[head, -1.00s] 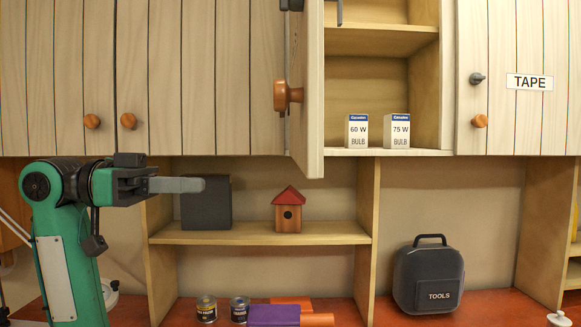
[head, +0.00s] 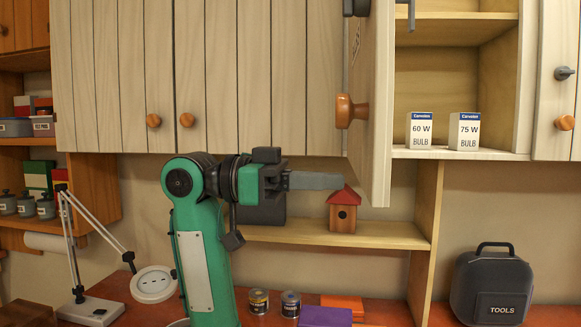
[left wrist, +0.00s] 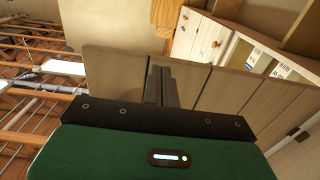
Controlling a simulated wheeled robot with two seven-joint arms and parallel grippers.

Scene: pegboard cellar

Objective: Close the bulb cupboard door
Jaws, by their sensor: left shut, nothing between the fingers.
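The bulb cupboard door (head: 374,110) stands open, swung out toward me, with its round wooden knob (head: 350,111) on its left-facing side. Two bulb boxes, 60 W (head: 420,131) and 75 W (head: 464,132), stand inside the open cupboard (head: 440,75). My left gripper (head: 338,181) is shut and empty, pointing right, just left of the door's lower edge in the picture. I cannot tell whether it touches the door. In the left wrist view the shut fingers (left wrist: 161,86) lie in front of a planked panel (left wrist: 215,92), apparently this door. My right gripper is not in view.
Closed cupboard doors (head: 230,70) are left of the open one. Below are a shelf (head: 380,236) with a red-roofed birdhouse (head: 343,214) and a dark box (head: 262,212) partly behind my gripper. A tool case (head: 491,284), cans and a lamp (head: 155,284) stand on the red bench.

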